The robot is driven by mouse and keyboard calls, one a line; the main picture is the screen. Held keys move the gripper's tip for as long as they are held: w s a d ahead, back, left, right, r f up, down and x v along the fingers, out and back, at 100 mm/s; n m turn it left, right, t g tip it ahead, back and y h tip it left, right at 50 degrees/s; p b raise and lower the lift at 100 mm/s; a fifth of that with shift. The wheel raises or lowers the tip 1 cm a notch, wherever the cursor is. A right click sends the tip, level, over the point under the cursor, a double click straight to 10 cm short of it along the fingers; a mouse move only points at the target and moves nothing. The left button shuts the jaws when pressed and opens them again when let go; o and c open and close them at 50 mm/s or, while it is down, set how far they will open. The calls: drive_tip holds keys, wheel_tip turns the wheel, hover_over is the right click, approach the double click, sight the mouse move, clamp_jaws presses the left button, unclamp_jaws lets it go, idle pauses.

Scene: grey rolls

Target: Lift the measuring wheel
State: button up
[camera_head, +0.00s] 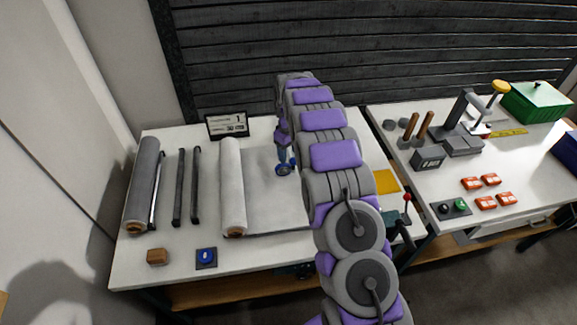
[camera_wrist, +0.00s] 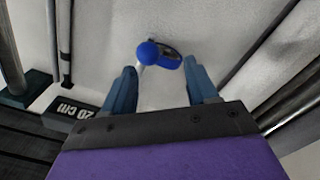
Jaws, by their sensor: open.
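The measuring wheel, a small blue wheel (camera_wrist: 170,61) with a round blue knob (camera_wrist: 147,52) on a pale shaft, is on the pale grey sheet in the wrist view. In the head view blue parts (camera_head: 285,170) show at the end of my arm, where wheel and fingers are hard to tell apart. My gripper (camera_wrist: 161,76) is open above the sheet, one finger on each side of the wheel's near side. I cannot tell whether the fingers touch it. The arm hides part of the sheet in the head view.
A pale roll (camera_head: 232,188) lies left of the wheel, with dark bars (camera_head: 179,187) and a dark grey roll (camera_head: 143,185) further left. A small sign (camera_head: 227,124) stands behind.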

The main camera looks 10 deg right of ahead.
sight(294, 164)
drive_tip(key=d+f, duration=0.1)
drive_tip(key=f, duration=0.1)
drive_tip(key=d+f, duration=0.2)
drive_tip(key=f, duration=0.1)
drive_tip(key=shift+f+b, duration=0.35)
drive_tip(key=shift+s+a+f, duration=0.1)
drive_tip(key=shift+f, duration=0.25)
drive_tip(key=shift+a+f, duration=0.4)
drive_tip(key=shift+a, duration=0.4)
drive_tip(key=shift+a+r, duration=0.1)
drive_tip(key=shift+a, duration=0.1)
drive_tip(key=shift+d, duration=0.7)
drive_tip(key=c, duration=0.6)
drive_tip(key=shift+a, duration=0.3)
drive_tip(key=c, duration=0.3)
drive_tip(key=shift+d, duration=0.1)
clamp_jaws()
